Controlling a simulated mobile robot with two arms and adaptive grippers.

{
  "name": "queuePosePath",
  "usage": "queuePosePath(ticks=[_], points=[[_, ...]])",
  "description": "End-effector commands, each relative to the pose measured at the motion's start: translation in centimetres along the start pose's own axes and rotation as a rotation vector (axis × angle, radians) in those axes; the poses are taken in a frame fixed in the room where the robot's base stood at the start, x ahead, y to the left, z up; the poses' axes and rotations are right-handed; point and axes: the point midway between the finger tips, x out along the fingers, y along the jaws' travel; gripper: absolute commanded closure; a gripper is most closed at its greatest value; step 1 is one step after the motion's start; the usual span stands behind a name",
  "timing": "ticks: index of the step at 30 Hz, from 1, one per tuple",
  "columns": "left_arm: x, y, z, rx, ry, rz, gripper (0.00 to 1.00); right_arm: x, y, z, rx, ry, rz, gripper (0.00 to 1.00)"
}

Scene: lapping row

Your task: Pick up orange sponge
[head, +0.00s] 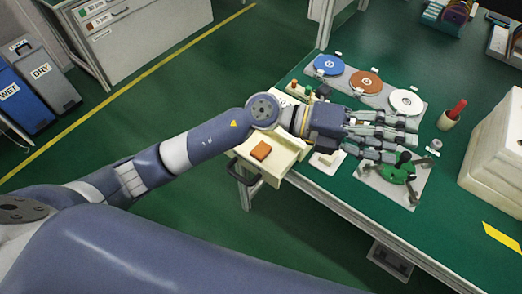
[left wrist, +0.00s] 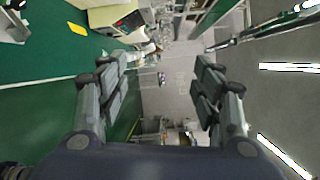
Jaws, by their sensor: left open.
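The orange sponge (head: 261,150) lies in a cream open drawer or tray (head: 283,163) at the near left edge of the green bench. My left gripper (head: 412,138) reaches over the bench, to the right of and beyond the sponge. The sponge does not show in the left wrist view. My forearm passes just beyond the sponge. My right gripper is not in view.
Blue, orange and white discs (head: 369,83) lie on a grey plate at the back. A green clamp-like tool (head: 397,173) sits near my fingers. A red-handled tool in a holder (head: 452,114) and a cream box (head: 496,150) stand to the right. WET and DRY bins (head: 38,83) stand far left.

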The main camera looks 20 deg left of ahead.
Motion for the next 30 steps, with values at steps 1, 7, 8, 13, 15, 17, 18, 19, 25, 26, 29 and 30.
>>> queuePosePath(ticks=[1,7,8,13,15,17,18,19,25,26,29,30], points=[[-0.3,2.3,-0.5,0.054,0.076,0.114,0.4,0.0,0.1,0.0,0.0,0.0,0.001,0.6],[-6.2,12.0,-0.5,0.188,0.327,0.626,0.4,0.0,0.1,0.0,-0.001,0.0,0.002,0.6],[-7.7,13.3,-0.1,0.199,0.354,0.709,0.4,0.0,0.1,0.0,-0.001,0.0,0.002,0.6],[-17.4,17.5,3.4,0.212,0.44,1.15,0.4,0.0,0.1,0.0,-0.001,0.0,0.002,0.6],[-20.8,17.9,4.6,0.201,0.45,1.288,0.4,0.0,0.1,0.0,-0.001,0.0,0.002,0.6],[-23.0,17.9,5.5,0.19,0.453,1.378,0.4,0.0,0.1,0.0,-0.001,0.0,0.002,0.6],[-24.2,17.9,5.8,0.182,0.454,1.423,0.4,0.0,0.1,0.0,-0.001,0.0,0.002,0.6],[-24.9,17.8,6.1,0.178,0.453,1.449,0.4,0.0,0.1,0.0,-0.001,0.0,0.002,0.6],[-26.3,19.4,6.0,0.162,0.457,1.504,0.4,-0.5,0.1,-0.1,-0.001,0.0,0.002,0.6],[-26.3,19.9,5.9,0.162,0.457,1.504,0.4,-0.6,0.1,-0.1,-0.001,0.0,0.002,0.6],[-26.2,21.4,5.6,0.162,0.456,1.501,0.4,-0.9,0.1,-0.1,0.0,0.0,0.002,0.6],[-26.2,22.0,5.6,0.164,0.456,1.501,0.4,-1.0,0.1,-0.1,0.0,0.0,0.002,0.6]])
